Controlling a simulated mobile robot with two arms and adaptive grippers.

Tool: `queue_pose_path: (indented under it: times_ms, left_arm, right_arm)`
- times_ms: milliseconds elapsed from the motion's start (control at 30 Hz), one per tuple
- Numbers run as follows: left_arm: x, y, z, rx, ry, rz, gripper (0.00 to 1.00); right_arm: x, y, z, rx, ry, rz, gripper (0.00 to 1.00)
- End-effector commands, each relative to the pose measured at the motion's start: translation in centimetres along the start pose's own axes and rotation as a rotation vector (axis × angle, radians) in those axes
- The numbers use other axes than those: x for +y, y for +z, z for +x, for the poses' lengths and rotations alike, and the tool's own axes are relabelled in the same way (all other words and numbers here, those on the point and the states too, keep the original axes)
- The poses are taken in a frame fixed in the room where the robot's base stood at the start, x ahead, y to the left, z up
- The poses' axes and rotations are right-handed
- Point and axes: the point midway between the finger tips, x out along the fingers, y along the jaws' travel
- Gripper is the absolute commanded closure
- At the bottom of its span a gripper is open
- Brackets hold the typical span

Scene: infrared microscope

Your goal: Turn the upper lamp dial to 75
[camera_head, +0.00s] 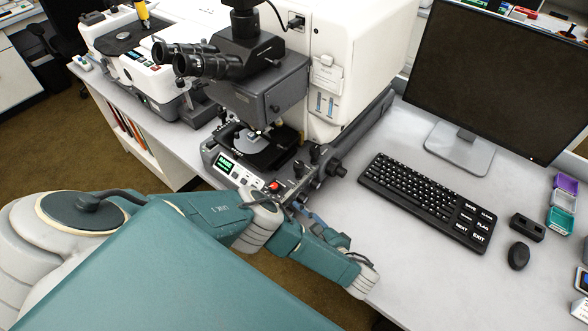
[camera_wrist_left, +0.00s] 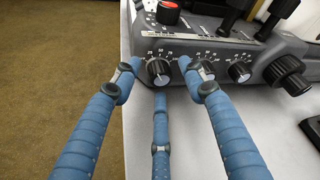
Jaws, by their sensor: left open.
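The infrared microscope (camera_head: 260,75) stands on the bench, with a green-lit display on its base front. In the left wrist view, its front panel has a row of black dials with printed scales: a left dial (camera_wrist_left: 159,71), a middle dial (camera_wrist_left: 205,71) partly covered by a finger, and a right dial (camera_wrist_left: 240,72). I cannot tell which one is the upper lamp dial. My left gripper (camera_wrist_left: 157,74) is open and empty, its blue fingers spread left, right and below the left dial. In the head view, the gripper (camera_head: 306,212) is partly hidden by its arm.
A red button (camera_wrist_left: 168,12) sits on top of the base. A large black focus knob (camera_wrist_left: 288,75) projects at the right. A keyboard (camera_head: 428,198), mouse (camera_head: 518,256) and monitor (camera_head: 495,75) stand to the right. The bench front between keyboard and gripper is clear.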

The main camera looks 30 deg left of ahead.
Motion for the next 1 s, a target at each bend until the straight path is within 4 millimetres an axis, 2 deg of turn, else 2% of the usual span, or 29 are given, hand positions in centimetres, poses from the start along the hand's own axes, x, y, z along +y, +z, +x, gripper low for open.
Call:
queue_pose_path:
  times_ms: [133,300,367,733,1000]
  left_arm:
    - [0.0,0.0,0.0,0.0,0.0,0.0,0.57]
    - [0.0,0.0,0.0,-0.001,0.0,0.0,0.91]
    - [0.0,0.1,0.0,-0.002,-0.001,0.0,1.0]
    - [-0.3,0.2,0.0,-0.006,0.018,0.043,1.0]
    - [-0.5,0.3,0.1,-0.01,0.087,0.205,1.0]
  right_arm:
    - [-0.4,0.0,0.0,0.001,-0.005,0.0,1.0]
    - [-1.3,-0.1,0.0,0.002,-0.015,0.001,1.0]
    - [-1.6,-0.1,0.0,0.002,-0.018,0.001,1.0]
    - [-1.1,-0.1,-0.4,0.001,-0.013,-0.002,1.0]
    - [-0.6,0.0,-1.1,0.0,-0.007,-0.001,1.0]
